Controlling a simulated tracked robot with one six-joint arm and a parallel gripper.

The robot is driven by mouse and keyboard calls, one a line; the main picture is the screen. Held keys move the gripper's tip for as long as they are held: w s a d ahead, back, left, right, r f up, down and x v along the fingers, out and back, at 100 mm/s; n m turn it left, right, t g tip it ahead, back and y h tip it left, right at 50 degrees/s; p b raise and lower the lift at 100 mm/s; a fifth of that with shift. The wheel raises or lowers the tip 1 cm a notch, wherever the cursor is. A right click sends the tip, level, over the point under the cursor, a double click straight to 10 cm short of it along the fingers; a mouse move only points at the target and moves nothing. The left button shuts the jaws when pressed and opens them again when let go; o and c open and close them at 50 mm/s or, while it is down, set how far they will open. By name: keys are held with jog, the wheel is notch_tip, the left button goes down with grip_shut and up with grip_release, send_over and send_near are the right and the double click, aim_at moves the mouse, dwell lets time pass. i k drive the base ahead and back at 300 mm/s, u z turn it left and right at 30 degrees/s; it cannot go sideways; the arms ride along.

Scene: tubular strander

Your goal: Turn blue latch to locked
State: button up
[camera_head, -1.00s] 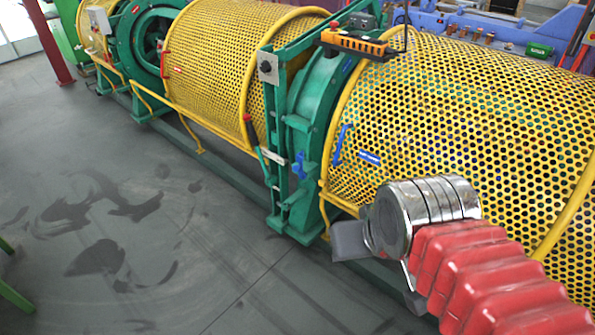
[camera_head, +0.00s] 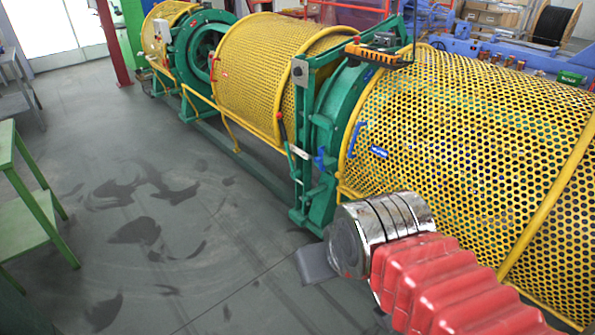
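A small blue latch-like part (camera_head: 320,158) sits on the green frame at the end of the near yellow perforated guard. A blue curved handle (camera_head: 356,139) is on the guard's edge just right of it, above a blue label (camera_head: 378,152). I cannot tell which blue part is the latch, or its locked state. My gripper (camera_head: 316,265) is at the lower middle, in front of and below these parts and apart from them in the picture. Only a grey finger part shows past my silver wrist and red sleeve; its opening is hidden.
The yellow perforated guard (camera_head: 470,150) fills the right side. A green post (camera_head: 300,150) with a red-tipped lever (camera_head: 284,135) stands left of the blue parts. An orange-and-black control box (camera_head: 378,54) hangs above. Green table (camera_head: 35,190) at left; the grey floor between is clear.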

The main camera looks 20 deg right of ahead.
aim_at(319, 159)
jog(key=u, duration=0.3)
jog(key=k, duration=0.65)
jog(key=u, duration=0.1)
jog(key=i, duration=2.1)
jog(key=u, duration=0.25)
